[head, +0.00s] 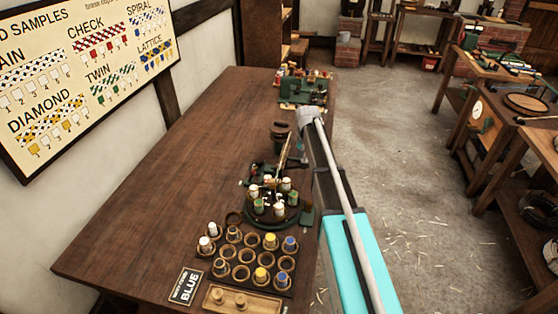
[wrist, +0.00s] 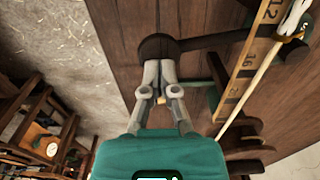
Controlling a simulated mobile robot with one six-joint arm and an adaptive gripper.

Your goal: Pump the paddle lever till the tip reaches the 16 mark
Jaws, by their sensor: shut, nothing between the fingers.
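In the wrist view my gripper (wrist: 158,66) is shut and empty. Its fingertips overlap the near edge of the dark round paddle (wrist: 155,45); I cannot tell whether they touch it. A dark lever arm (wrist: 215,39) runs right from the paddle. In the head view the braiding machine with bobbins (head: 268,205) stands at the table's right edge, and my arm hides the paddle and gripper.
The wooden table (head: 165,175) is clear on its left. A rack of cups and bobbins (head: 243,262), a BLUE card (head: 186,287) and a wooden tray (head: 240,300) lie at the near end. Another green machine (head: 303,88) stands at the far end. Floor is open to the right.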

